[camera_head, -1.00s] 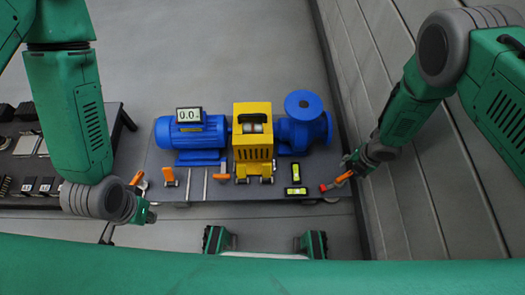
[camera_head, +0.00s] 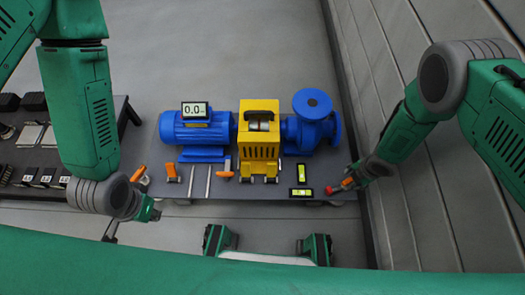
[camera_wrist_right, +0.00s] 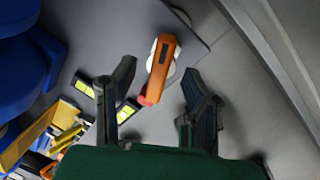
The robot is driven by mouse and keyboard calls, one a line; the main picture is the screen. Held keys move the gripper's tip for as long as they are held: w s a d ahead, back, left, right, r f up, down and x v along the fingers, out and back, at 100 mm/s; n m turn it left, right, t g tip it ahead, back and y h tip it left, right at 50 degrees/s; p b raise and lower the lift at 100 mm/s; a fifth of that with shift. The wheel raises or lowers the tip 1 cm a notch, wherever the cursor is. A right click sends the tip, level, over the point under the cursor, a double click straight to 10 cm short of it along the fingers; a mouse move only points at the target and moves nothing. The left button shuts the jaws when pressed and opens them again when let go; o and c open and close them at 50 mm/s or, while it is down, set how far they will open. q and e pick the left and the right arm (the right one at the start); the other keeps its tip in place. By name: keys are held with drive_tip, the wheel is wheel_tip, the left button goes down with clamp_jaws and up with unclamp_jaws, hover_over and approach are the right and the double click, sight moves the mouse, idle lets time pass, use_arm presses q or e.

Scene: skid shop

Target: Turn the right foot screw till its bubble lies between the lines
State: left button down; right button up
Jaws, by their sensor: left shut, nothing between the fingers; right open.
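The right foot screw shows as an orange handle with a red tip (camera_head: 333,189) at the skid's right front corner; in the right wrist view its orange handle (camera_wrist_right: 163,65) lies over a pale round part. My right gripper (camera_wrist_right: 157,82) is open, its fingers on either side of the handle's red-tipped end; I cannot tell if they touch it. Two yellow-green bubble vials, one upright in the picture (camera_head: 302,171) and one lying across (camera_head: 301,192), sit left of the screw; their bubbles are too small to read. My left gripper (camera_head: 154,213) is shut and empty, off the skid's left front.
The skid plate (camera_head: 225,189) carries a blue motor (camera_head: 197,135), a yellow guard (camera_head: 258,140) and a blue pump (camera_head: 312,120). A wall (camera_head: 410,130) stands close on the right. A dark bench (camera_head: 55,150) is at left.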

clamp_jaws()
drive_tip(key=shift+n, duration=1.5)
drive_tip(key=n, duration=0.2)
drive_tip(key=shift+n+g+y, duration=0.3)
unclamp_jaws()
drive_tip(key=shift+r, duration=0.1)
